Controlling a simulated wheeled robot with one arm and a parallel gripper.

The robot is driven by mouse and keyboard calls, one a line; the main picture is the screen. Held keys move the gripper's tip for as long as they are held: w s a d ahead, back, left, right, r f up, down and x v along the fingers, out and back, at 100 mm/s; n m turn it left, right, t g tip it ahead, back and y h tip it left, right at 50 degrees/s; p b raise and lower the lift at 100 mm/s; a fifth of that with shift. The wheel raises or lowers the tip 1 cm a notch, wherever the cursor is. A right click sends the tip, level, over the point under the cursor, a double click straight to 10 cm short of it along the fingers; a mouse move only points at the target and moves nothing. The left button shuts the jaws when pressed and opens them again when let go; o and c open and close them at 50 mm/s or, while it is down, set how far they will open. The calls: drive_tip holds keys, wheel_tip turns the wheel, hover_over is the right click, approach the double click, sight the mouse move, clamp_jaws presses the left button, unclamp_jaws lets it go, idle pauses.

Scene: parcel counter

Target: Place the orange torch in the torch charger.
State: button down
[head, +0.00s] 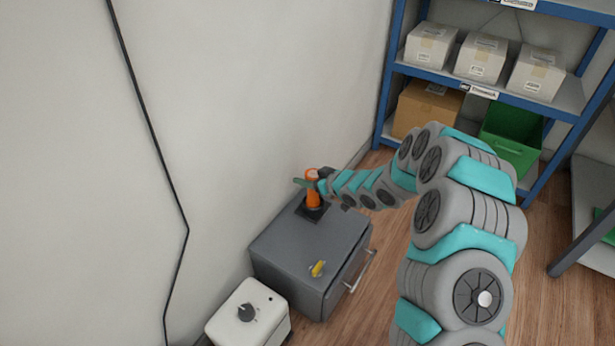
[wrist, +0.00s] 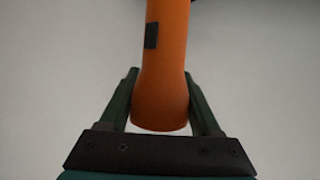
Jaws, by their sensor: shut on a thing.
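The orange torch (head: 313,189) is upright over the black torch charger (head: 311,212) on top of the grey cabinet. The torch's lower end appears at or in the charger; I cannot tell whether it is fully seated. My gripper (head: 311,184) is shut on the torch from the right side in the head view. In the wrist view the torch (wrist: 161,75) stands between the two dark green fingers of my gripper (wrist: 162,105), and a dark patch shows on its body. The charger does not show in the wrist view.
The grey cabinet (head: 290,255) stands against the wall, with a small yellow object (head: 317,268) on its top. A white box with a dial (head: 247,318) is beside it at the front. A blue shelf (head: 480,88) with boxes is at the back right.

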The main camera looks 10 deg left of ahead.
drive_tip(key=shift+c, duration=0.5)
unclamp_jaws()
